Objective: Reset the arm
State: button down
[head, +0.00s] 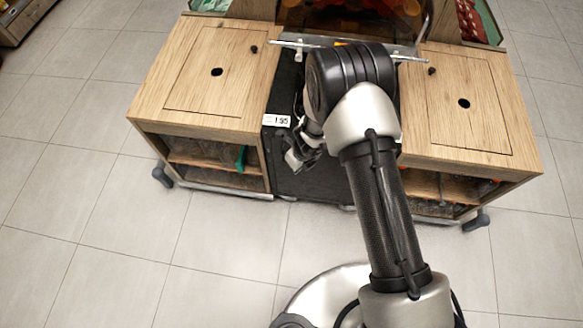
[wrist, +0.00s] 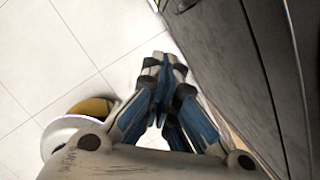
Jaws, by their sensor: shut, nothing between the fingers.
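My arm reaches from the bottom right of the head view toward the dark middle panel of the juicer stand. My gripper (head: 298,160) hangs low in front of that black panel (head: 325,185), left of my forearm, and looks small and partly shaded there. In the wrist view my gripper (wrist: 164,62) has its fingertips together with nothing between them. It points down along the dark panel (wrist: 235,70), with a gap of floor beside it. I cannot tell exactly how far the fingers are from the panel.
The wooden stand has a left top (head: 215,70) and a right top (head: 465,100), each with a dark hole, and open shelves below. A price tag (head: 276,120) is on the panel's left edge. Casters stick out at both sides. The tiled floor (head: 120,240) in front is clear.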

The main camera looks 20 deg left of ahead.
jog(key=shift+s+p+v, duration=0.15)
jog(key=shift+v, duration=0.65)
jog(key=shift+s+p+v, duration=0.1)
jog(key=shift+p+v, duration=0.05)
jog(key=shift+v, duration=0.6)
jog(key=w+d+r+n+y, duration=0.1)
jog(key=w+r+n, duration=0.15)
jog(key=r, duration=0.55)
jog(key=w+r+n+y, duration=0.1)
jog(key=w+r+n, duration=0.15)
jog(key=r, duration=0.65)
jog(key=s+d+r+n+t, duration=0.1)
jog(key=d+r+n, duration=0.2)
jog(key=r, duration=0.4)
jog(key=s+d+r+n, duration=0.2)
jog(key=d+r+n, duration=0.1)
jog(key=r, duration=0.4)
jog(key=s+d+r+n+t, duration=0.1)
jog(key=s+d+r+n, duration=0.65)
jog(key=d+r, duration=0.35)
jog(key=s+d+r+n+t+h, duration=0.1)
jog(key=s+d+n+h, duration=0.3)
jog(key=s+d, duration=0.8)
jog(key=shift+s+d+r+n, duration=0.25)
jog(key=shift+d+r+n, duration=0.25)
jog(key=shift+n, duration=0.15)
